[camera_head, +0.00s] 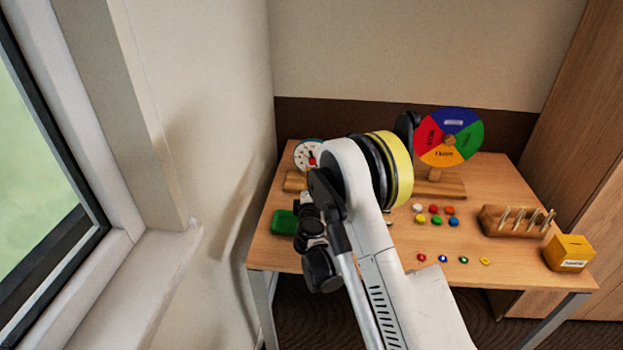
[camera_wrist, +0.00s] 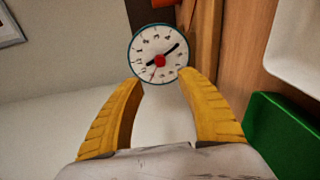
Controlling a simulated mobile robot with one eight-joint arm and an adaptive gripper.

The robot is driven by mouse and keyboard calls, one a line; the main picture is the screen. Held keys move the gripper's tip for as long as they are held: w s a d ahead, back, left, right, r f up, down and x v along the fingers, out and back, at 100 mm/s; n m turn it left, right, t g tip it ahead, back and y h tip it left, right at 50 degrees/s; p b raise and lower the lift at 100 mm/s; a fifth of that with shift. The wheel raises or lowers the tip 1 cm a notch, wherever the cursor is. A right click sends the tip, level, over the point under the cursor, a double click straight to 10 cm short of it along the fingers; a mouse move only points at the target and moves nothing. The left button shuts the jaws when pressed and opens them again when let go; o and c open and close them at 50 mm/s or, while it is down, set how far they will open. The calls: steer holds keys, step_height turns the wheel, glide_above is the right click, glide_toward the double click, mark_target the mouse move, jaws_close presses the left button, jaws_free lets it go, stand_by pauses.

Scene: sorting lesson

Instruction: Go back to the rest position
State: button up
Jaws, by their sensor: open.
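My gripper (camera_wrist: 160,82) shows in the wrist view as two yellow ridged fingers spread apart, with nothing between them. It is open. Beyond the fingertips in that view is a round white clock (camera_wrist: 160,42) with a teal rim and a red centre. In the head view the clock (camera_head: 308,154) stands at the left of the table (camera_head: 400,262). My arm reaches over the table's left part there and hides the gripper's fingers.
A green object (camera_head: 284,222) lies at the table's left edge, beside my arm. A colour wheel (camera_head: 449,137) stands at the back. Small coloured pieces (camera_head: 436,221), a pegged wooden block (camera_head: 515,222) and a yellow box (camera_head: 569,253) are to the right. A wall and window are left.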

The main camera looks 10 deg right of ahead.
steer(key=s+d+r+m+g, duration=0.3)
steer(key=s+d+r+m, duration=0.15)
steer(key=s+r, duration=0.3)
steer(key=s+d+r+m+g, duration=0.25)
steer(key=s+r+m, duration=0.25)
steer(key=s+r, duration=0.3)
steer(key=s+a+m+g+y, duration=0.2)
steer(key=s+m, duration=0.1)
steer(key=s, duration=1)
steer(key=s+a+f+m+g+y, duration=0.1)
steer(key=s+a+m+g, duration=0.1)
steer(key=s, duration=1.2)
steer(key=shift+s+a+f+m+y, duration=0.2)
steer(key=shift+f+m+y, duration=0.15)
steer(key=shift+m, duration=0.4)
steer(key=shift+r, duration=0.1)
